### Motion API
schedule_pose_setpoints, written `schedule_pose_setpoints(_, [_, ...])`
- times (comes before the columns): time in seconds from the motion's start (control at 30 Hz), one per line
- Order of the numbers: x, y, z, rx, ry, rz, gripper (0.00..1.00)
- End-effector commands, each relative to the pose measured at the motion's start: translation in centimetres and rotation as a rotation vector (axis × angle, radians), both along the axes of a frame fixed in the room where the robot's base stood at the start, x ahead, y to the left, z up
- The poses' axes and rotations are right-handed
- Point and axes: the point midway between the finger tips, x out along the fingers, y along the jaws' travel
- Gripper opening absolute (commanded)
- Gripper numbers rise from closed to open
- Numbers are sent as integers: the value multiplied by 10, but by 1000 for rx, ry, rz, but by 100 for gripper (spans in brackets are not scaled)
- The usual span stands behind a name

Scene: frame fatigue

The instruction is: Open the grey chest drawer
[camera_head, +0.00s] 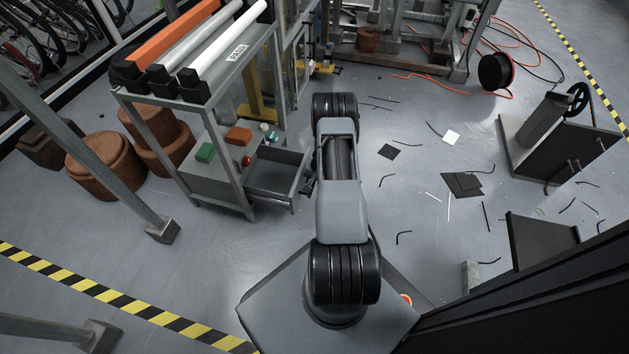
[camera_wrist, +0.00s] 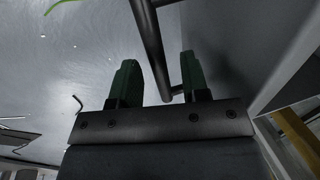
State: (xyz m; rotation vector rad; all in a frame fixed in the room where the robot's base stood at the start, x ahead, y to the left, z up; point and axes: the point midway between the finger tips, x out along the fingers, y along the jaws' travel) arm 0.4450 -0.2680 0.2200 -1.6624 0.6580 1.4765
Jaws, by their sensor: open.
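The grey drawer (camera_head: 271,198) is in the lower part of a grey metal chest or cart (camera_head: 238,180), left of my arm in the head view. It stands out from the frame, and its inside shows from above. In the wrist view, a dark bar handle (camera_wrist: 149,35) runs between the two green fingers of my gripper (camera_wrist: 158,68). The fingers are apart, with gaps beside the bar, so my gripper is open around the handle and not clamped. A dark grey face (camera_wrist: 232,60) lies right of the fingers. In the head view my arm mostly hides the gripper.
Brown drums (camera_head: 105,165) stand left. Dark scraps (camera_head: 462,185) litter the floor right of my arm. A black machine (camera_head: 560,150) stands farther right.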

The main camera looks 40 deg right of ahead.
Motion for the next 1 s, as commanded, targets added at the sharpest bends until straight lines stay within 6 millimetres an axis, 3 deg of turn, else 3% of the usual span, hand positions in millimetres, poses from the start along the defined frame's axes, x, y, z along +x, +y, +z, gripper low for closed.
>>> schedule_pose_setpoints(0.13, [0, -1, 5, -1, -1, 0, 42])
schedule_pose_setpoints(0.27, [-3, -3, 23, -2, -2, -1, 42])
schedule_pose_setpoints(0.7, [-19, -13, 107, -2, -1, 0, 42])
schedule_pose_setpoints(1.0, [-25, -17, 132, 0, 0, -1, 42])
